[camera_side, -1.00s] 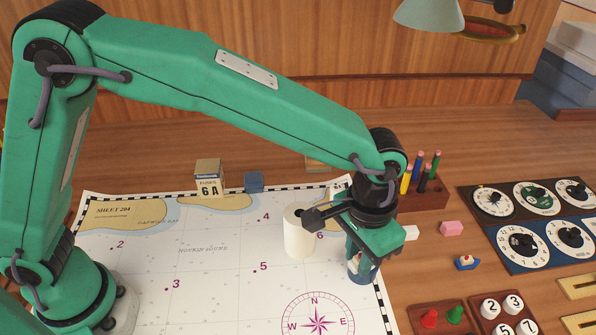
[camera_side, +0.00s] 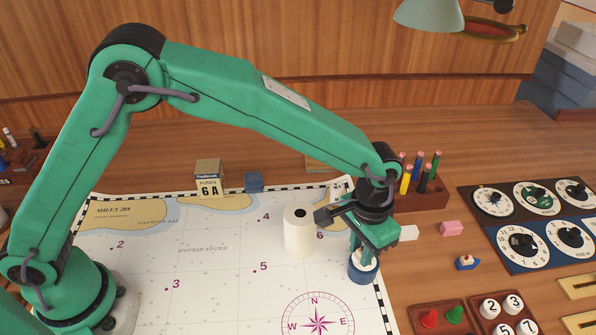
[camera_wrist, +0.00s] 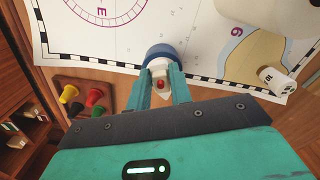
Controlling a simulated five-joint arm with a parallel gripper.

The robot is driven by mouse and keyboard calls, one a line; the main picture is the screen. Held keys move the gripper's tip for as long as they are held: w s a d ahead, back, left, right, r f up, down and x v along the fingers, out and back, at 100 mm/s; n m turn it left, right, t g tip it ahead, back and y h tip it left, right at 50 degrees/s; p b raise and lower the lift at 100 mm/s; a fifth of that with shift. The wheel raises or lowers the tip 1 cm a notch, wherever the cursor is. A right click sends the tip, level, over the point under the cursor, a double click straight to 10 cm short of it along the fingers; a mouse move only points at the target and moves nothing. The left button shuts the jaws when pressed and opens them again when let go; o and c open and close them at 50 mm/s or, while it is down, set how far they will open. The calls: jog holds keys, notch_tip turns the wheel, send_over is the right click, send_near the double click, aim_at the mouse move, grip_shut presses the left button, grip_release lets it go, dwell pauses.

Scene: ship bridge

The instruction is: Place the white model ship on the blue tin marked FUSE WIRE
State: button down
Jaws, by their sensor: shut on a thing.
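The white model ship (camera_wrist: 160,72), with a small red part on top, is between the fingers of my gripper (camera_wrist: 160,92) in the wrist view. My gripper (camera_side: 362,252) is shut on it, pointing down, in the side view. A round blue tin (camera_side: 362,273) stands on the chart's right edge, directly below the fingers. The tin's blue rim (camera_wrist: 159,50) shows just beyond the ship in the wrist view. The ship is at the tin's top; I cannot tell whether it touches. No lettering on the tin is readable. The fingers hide most of the ship in the side view.
A white paper roll (camera_side: 299,232) stands left of my gripper. The chart (camera_side: 215,280) is mostly clear.

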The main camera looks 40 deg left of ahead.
aim_at(361, 248)
jog(key=shift+f, duration=0.75)
jog(key=shift+f, duration=0.15)
jog(key=c, duration=1.3)
grip_release()
jog(key=shift+o, duration=0.2)
notch_tip(361, 248, up, 12)
jog(key=shift+r, duration=0.2)
